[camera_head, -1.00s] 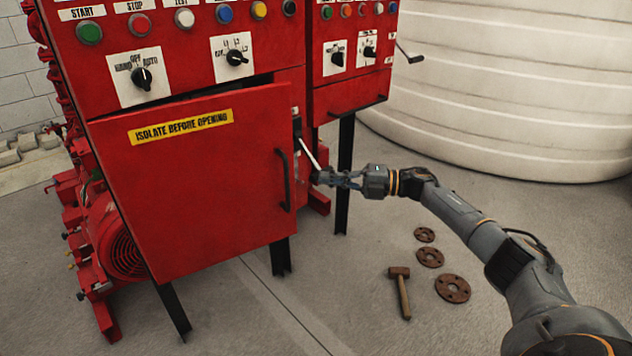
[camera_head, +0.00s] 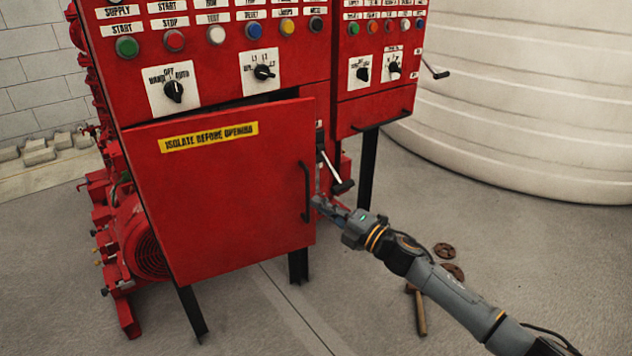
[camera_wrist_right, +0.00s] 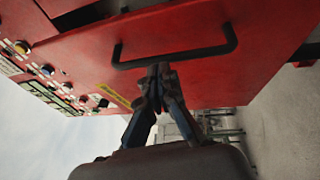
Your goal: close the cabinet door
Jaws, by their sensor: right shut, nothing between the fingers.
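The red cabinet door (camera_head: 225,200) with a yellow "ISOLATE BEFORE OPENING" label stands slightly ajar, with a dark gap along its top edge. Its black handle (camera_head: 306,192) is a vertical bar near the door's right edge. My right gripper (camera_head: 318,203) is shut and empty, its fingertips close to the handle's right side. In the right wrist view the shut fingertips (camera_wrist_right: 158,72) are just below the handle (camera_wrist_right: 175,55), in front of the red door face (camera_wrist_right: 200,80). I cannot tell whether they touch. My left gripper is not in view.
A lever with a black grip (camera_head: 341,186) sticks out right of the door, close to my gripper. A second red cabinet (camera_head: 375,105) stands at the right. A hammer (camera_head: 420,312) and rusty flanges (camera_head: 444,250) lie on the floor. A large white tank (camera_head: 520,100) stands behind.

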